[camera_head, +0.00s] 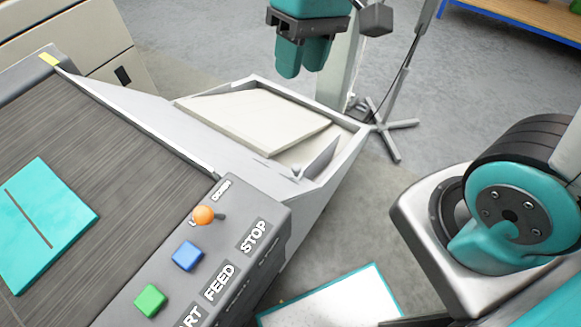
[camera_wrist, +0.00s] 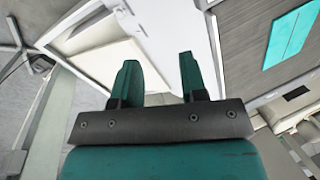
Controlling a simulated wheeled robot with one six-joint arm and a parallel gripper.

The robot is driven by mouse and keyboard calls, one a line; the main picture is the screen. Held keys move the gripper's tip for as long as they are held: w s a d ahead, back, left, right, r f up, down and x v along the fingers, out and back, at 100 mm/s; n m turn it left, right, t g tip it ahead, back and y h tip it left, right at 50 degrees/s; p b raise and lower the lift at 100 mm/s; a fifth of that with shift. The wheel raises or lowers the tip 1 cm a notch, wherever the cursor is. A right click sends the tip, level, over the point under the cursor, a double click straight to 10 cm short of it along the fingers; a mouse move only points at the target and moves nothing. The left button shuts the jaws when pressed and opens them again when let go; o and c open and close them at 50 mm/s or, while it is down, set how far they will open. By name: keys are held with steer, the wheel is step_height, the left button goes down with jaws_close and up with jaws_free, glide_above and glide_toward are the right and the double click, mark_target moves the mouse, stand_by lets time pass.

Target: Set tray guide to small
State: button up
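My gripper (camera_head: 302,64) hangs above and behind the tray (camera_head: 345,135) at the end of the machine. The wrist view shows its two teal fingers apart with nothing between them (camera_wrist: 158,76). The tray holds cream sheets (camera_head: 258,120), which also show at the left in the wrist view (camera_wrist: 105,65). A small grey upright fin (camera_head: 318,158) stands at the tray's near right corner; it may be the tray guide, but no size marking on it is readable. My gripper is apart from it.
The machine's panel carries an orange-knobbed lever (camera_head: 203,215), a blue button (camera_head: 187,256) and a green button (camera_head: 150,300). A teal piece (camera_head: 45,225) lies on the dark belt (camera_head: 120,165). A stand (camera_head: 400,125) is on the floor behind the tray.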

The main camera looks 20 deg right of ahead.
steer(key=w+d+f+m+g+b, duration=0.1)
steer(key=w+f+m+b, duration=0.2)
steer(key=w+f, duration=0.5)
steer(key=m+g+h+b, duration=0.2)
steer(key=m+b, duration=0.1)
steer(key=b, duration=0.1)
glide_toward(296, 165)
steer(key=x, duration=0.9)
steer(key=shift+s+f, duration=0.1)
steer(key=shift+f, duration=0.2)
